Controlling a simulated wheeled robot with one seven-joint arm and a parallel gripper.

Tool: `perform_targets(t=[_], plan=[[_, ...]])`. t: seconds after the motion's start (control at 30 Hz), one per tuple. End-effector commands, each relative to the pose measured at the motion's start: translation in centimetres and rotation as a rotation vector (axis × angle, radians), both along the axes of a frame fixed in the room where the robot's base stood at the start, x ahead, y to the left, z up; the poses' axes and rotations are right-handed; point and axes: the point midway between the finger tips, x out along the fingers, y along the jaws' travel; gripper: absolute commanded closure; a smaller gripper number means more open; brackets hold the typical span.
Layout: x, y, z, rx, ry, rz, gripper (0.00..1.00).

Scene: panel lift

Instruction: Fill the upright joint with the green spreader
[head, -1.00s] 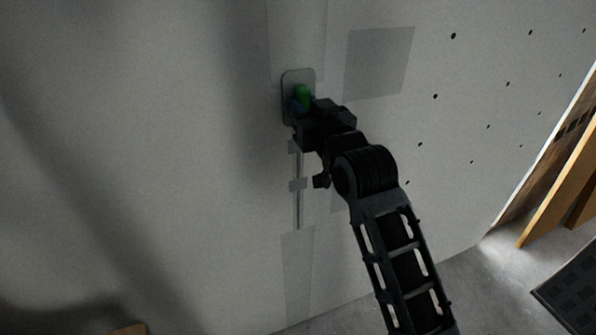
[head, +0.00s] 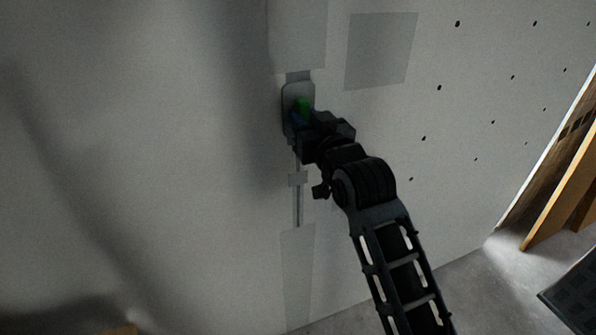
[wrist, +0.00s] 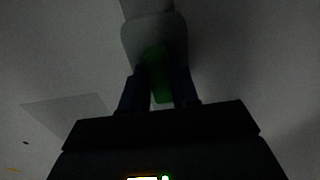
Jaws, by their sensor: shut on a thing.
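The green spreader has a green handle (head: 303,106) and a grey rounded plate (head: 292,92). My gripper (head: 300,118) is shut on the green handle, and the plate is against or very close to the wall over the upright joint. The joint (head: 298,205) shows below the plate as a narrow dark vertical line with a small light tab across it.
The grey wall panel (head: 150,120) fills most of the view. Wooden boards (head: 560,190) lean at the far right, and a dark mat (head: 575,300) lies on the floor there.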

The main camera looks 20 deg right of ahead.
Motion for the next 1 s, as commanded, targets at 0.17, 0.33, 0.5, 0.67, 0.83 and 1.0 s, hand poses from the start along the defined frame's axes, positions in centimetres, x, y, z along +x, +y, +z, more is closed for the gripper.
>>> perform_targets(t=[0.17, 0.33, 0.5, 0.67, 0.83, 1.0], plan=[[0.0, 0.0, -0.9, 0.000, 0.001, 0.000, 1.00], [-0.1, 0.0, -2.9, 0.000, 0.002, 0.000, 1.00], [-0.1, 0.0, -4.7, 0.000, 0.002, 0.000, 1.00], [-0.2, 0.0, -6.3, 0.000, 0.001, 0.000, 1.00], [-0.2, 0.0, -6.7, 0.000, 0.000, 0.000, 1.00], [-0.1, 0.0, -8.0, 0.000, 0.000, 0.000, 1.00]])
